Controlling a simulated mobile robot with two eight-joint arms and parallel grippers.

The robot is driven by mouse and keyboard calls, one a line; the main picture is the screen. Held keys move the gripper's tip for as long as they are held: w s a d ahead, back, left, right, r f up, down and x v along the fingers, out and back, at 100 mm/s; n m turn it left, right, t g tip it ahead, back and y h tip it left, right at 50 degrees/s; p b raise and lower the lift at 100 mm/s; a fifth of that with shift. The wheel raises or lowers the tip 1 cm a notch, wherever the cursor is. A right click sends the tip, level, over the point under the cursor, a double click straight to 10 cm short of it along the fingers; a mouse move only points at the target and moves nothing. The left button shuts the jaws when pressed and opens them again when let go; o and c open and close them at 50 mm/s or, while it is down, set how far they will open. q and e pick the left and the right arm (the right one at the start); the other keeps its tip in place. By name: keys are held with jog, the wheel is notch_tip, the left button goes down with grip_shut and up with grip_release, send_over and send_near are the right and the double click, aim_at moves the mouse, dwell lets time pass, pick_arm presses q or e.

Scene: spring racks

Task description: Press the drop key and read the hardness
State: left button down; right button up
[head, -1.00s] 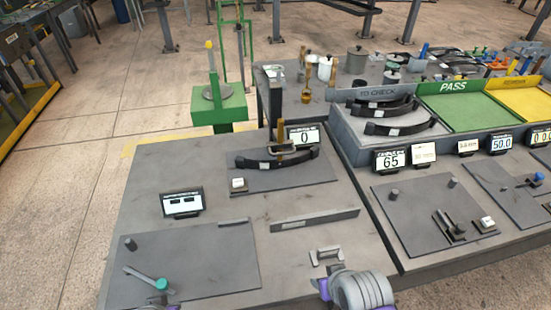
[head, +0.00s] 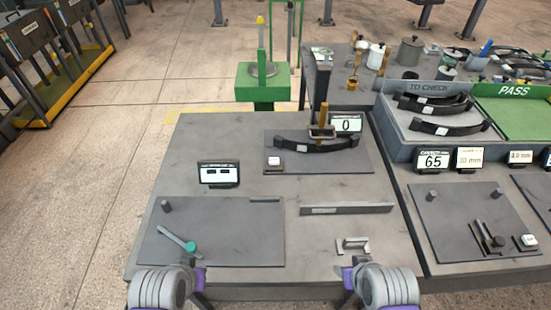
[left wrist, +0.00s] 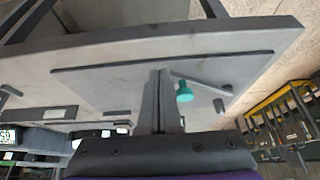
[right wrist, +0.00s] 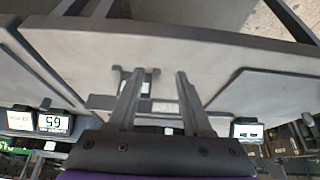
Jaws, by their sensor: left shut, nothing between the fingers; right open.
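The white drop key (head: 273,161) sits on a dark plate at the back of the near bench. Beside it a curved dark leaf spring (head: 345,146) lies under the hardness tester (head: 322,110), a dark post with a brass-coloured part. The tester's display (head: 347,124) reads 0. My left gripper (left wrist: 162,75) is shut and empty, with the front-left plate and its teal-knobbed lever in its wrist view. My right gripper (right wrist: 157,78) is open and empty, near a small metal bracket at the bench's front. Both are well short of the key.
The teal-knobbed lever (head: 190,246) lies on the front-left plate. A flat bar (head: 346,209) and the bracket (head: 353,245) lie between me and the key. A two-field display (head: 218,173) stands left. The right bench carries a TO CHECK tray (head: 400,131) and a display reading 65 (head: 433,161).

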dwell(0.4)
grip_shut()
dwell(1.5)
